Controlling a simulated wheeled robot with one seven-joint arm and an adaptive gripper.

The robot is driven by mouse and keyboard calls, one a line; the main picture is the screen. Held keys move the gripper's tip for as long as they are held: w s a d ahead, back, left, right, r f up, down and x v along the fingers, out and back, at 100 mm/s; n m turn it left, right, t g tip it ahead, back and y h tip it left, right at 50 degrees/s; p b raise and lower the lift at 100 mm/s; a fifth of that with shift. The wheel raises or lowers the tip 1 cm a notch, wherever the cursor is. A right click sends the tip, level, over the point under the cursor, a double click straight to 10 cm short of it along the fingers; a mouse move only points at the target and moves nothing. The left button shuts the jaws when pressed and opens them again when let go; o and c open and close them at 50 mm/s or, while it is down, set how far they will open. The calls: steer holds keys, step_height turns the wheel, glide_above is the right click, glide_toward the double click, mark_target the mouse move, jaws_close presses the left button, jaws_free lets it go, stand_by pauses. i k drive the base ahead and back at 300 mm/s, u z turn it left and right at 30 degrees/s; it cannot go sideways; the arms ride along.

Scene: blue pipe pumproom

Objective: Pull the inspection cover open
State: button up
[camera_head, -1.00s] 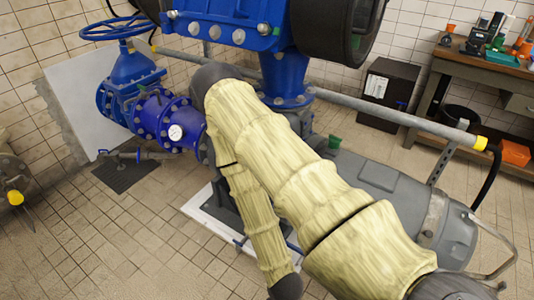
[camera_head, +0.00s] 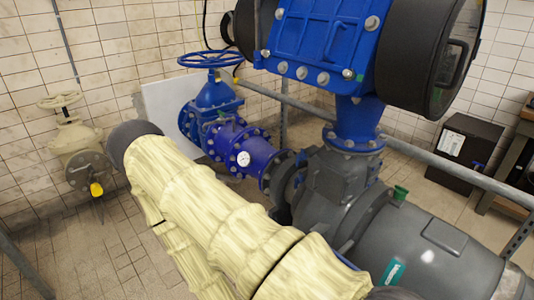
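A large black round cover with a bar handle (camera_head: 450,65) closes the right end of the blue bolted housing (camera_head: 325,45) at the top right. It looks shut and may be the inspection cover; no label confirms this. My arm in its pale yellow sleeve crosses the lower left and middle, well apart from the cover. My gripper is outside the picture, so its fingers cannot be seen.
A blue valve with handwheel (camera_head: 208,60) and a grey pump body (camera_head: 420,240) stand around my arm. A grey rail (camera_head: 460,178) runs in front of a black cabinet (camera_head: 465,150). A beige valve (camera_head: 78,145) is at the left wall. Tiled floor shows at lower left.

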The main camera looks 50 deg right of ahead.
mark_target(327, 182)
steer(key=u, duration=0.45)
steer(key=i, duration=1.3)
steer(key=z, duration=1.7)
